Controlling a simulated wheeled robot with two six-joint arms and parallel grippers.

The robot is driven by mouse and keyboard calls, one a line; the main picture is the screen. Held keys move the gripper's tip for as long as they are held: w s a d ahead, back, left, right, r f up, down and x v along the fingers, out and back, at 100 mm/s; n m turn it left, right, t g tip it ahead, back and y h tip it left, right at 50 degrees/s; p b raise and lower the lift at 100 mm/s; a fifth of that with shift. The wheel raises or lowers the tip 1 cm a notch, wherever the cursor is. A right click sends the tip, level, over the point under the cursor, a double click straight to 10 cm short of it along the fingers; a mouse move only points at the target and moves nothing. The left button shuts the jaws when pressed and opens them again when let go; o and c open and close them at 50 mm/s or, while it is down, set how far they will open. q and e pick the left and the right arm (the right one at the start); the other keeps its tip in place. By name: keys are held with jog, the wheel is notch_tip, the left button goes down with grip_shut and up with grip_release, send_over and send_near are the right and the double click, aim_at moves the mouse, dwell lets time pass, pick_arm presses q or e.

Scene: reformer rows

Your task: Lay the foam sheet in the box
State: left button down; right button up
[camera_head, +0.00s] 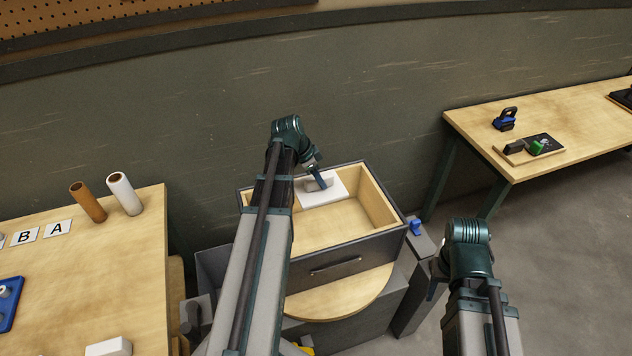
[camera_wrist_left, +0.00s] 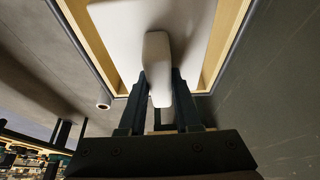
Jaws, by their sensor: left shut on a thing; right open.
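The foam sheet (camera_head: 337,191) is white and flat, with a raised white grip block on it. It is inside the outline of the box's (camera_head: 378,196) opening, towards the back. Whether it touches the box floor I cannot tell. My left gripper (camera_head: 319,181) is shut on the grip block. In the left wrist view the block (camera_wrist_left: 158,65) sits between the fingers (camera_wrist_left: 157,100), and the sheet (camera_wrist_left: 115,28) spreads beyond it, with box rim on both sides. My right gripper (camera_head: 437,285) is open and empty, right of the box; its fingers are partly hidden.
A half-round wooden board (camera_head: 345,298) is in front of the box. The left table (camera_head: 95,280) holds two tubes (camera_head: 122,192), letter cards (camera_head: 57,229) and a white block (camera_head: 108,347). The right table (camera_head: 575,120) holds several small items. A wall stands behind the box.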

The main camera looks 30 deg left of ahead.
pick_arm(q)
notch_tip(320, 180, down, 2)
jog(key=shift+s+a+f+m+b, duration=0.15)
jog(key=shift+f+m+b, duration=0.15)
jog(key=shift+b, duration=0.6)
jog(key=shift+r, duration=0.15)
notch_tip(320, 180, down, 24)
jog(key=b, duration=2.3)
jog(key=shift+r, duration=0.25)
jog(key=c, duration=0.5)
grip_release()
jog(key=p+v, duration=1.2)
jog(key=v, duration=0.1)
jog(key=shift+a+r, duration=0.1)
jog(key=shift+r, duration=0.25)
